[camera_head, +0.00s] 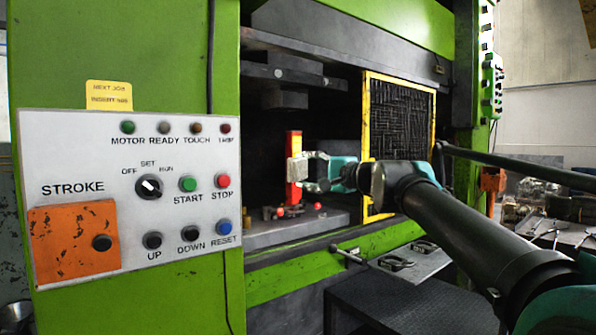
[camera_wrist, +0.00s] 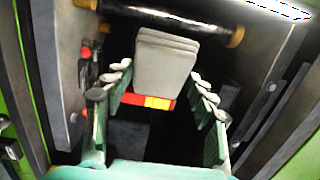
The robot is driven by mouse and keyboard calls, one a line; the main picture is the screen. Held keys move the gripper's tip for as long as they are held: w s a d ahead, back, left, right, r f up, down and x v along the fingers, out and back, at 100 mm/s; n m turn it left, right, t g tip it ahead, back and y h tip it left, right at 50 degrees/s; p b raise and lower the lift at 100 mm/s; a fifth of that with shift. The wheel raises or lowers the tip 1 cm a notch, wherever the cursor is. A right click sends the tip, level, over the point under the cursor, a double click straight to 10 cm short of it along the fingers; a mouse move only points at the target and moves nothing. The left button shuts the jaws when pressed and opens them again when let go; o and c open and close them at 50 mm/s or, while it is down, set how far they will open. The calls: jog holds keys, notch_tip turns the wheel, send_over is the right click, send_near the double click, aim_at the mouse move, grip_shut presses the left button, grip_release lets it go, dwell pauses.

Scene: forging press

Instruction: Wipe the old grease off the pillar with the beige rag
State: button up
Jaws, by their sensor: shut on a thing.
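My gripper (camera_head: 308,170) is inside the press opening, shut on the beige rag (camera_head: 295,169), whose edge shows in front of a red and yellow upright block (camera_head: 294,141). In the wrist view, my gripper's (camera_wrist: 160,80) fingers stand on both sides of the rag (camera_wrist: 166,65), which looks like a flat folded pad. Beyond it is a dark, shiny pillar (camera_wrist: 165,22) with brass-coloured ends. The rag overlaps the pillar's near edge in the picture; I cannot tell whether they touch. Grease cannot be made out. The pillar is not clear in the head view.
The control panel (camera_head: 130,190) fills the green press frame at left. A yellow-framed mesh guard (camera_head: 399,130) stands right of my gripper. Small red-topped and brass parts (camera_head: 290,211) are on the press bed (camera_head: 300,231) below. Tools (camera_head: 395,262) lie on a front shelf.

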jog(key=v, duration=0.6)
jog(key=shift+s+d, duration=0.15)
jog(key=shift+s, duration=0.15)
